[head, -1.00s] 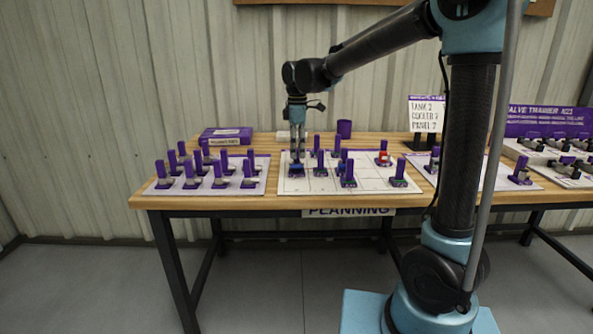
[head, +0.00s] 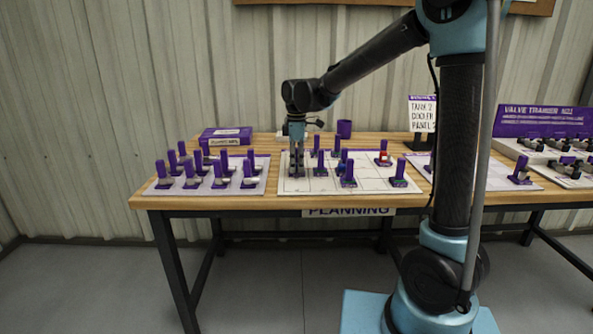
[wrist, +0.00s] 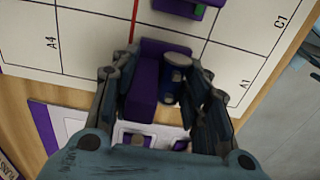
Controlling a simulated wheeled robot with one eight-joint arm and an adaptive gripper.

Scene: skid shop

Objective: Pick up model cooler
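My gripper (head: 297,172) points down at the left part of the white planning board (head: 330,187). The model stands near cells A1 and A4. In the head view my fingers mostly hide it. Several other purple-handled models stand on the board, including one with a red part (head: 384,158). I cannot tell by label which is the cooler.
Several purple-handled models stand on a left board (head: 255,188). A purple box (head: 226,137), a purple cup (head: 344,129) and a sign (head: 422,113) reading tank, cooler and panel are behind. More models and a valve trainer panel (head: 540,121) are at right.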

